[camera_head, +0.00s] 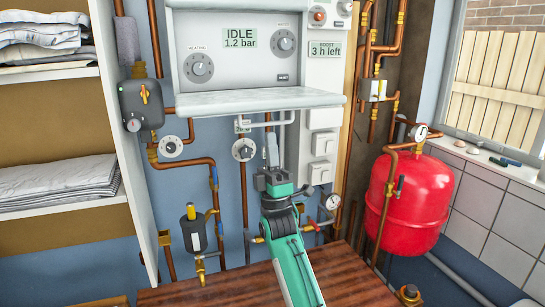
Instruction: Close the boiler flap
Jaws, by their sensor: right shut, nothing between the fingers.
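The boiler's control panel (228,55) is exposed at the top middle, with dials and a display reading IDLE 1.2 bar. The boiler flap (255,101) is a pale panel along the lower edge of the control panel. It is folded down and juts out toward me, so it stands open. My right gripper (271,148) is below the flap, right of its middle, with its fingers pointing up. The fingers are together and hold nothing. I cannot tell how far the fingertips are from the flap's underside. My left gripper is not in view.
A red tank (408,203) with copper pipes stands at the right. Shelves with folded linen (58,187) stand at the left. Valves, gauges and pipes line the wall below the boiler. A wooden top (350,280) lies below my right arm.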

